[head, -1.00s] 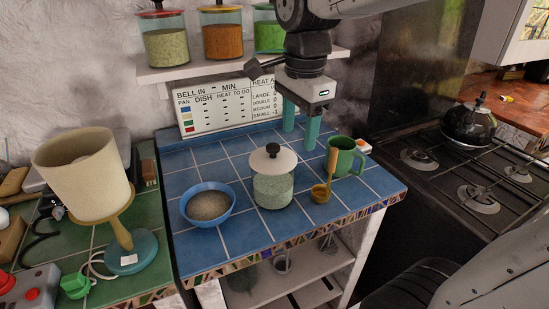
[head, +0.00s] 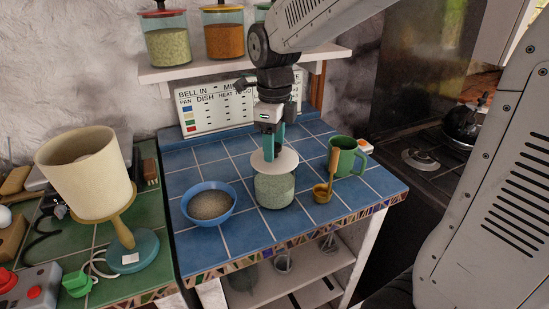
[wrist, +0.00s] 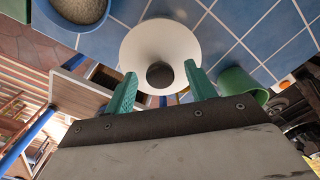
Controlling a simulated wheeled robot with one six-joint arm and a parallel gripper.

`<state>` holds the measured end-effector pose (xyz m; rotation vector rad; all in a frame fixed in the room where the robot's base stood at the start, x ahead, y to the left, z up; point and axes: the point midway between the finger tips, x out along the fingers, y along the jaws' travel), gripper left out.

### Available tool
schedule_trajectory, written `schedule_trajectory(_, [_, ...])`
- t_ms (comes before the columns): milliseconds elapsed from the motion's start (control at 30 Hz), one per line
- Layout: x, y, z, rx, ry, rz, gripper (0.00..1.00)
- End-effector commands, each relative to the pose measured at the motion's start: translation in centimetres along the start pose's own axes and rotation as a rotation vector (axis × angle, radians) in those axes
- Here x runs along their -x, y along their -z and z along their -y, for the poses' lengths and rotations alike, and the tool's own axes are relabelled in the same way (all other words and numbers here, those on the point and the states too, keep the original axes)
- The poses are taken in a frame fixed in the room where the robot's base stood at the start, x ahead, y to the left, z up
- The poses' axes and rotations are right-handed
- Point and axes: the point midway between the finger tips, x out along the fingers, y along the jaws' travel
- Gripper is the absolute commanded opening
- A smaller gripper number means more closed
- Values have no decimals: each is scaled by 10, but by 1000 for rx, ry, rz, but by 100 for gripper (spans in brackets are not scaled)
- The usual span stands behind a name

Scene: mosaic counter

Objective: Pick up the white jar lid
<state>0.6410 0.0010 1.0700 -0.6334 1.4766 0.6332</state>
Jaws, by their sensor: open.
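The white jar lid (head: 285,163) is a round disc on top of a jar with pale green grainy contents (head: 275,189) on the blue tiled counter. In the wrist view the lid (wrist: 160,40) shows with its dark round knob (wrist: 160,75). My gripper (head: 273,154) points down over the lid in the head view, its green fingers hiding the knob there. In the wrist view my gripper (wrist: 160,88) is open, with one finger on each side of the knob. I cannot tell how far the fingertips are above the lid.
A blue bowl of grain (head: 209,205) stands left of the jar. A shelf with lidded jars (head: 240,70) is behind my arm. A lamp (head: 95,180) stands farther left.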

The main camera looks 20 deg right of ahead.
Motion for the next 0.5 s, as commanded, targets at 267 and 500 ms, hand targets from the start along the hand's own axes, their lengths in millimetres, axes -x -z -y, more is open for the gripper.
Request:
schedule_trajectory(267, [-11,0,0,0,0,0,55])
schedule_trajectory(500, [-11,0,0,0,0,0,11])
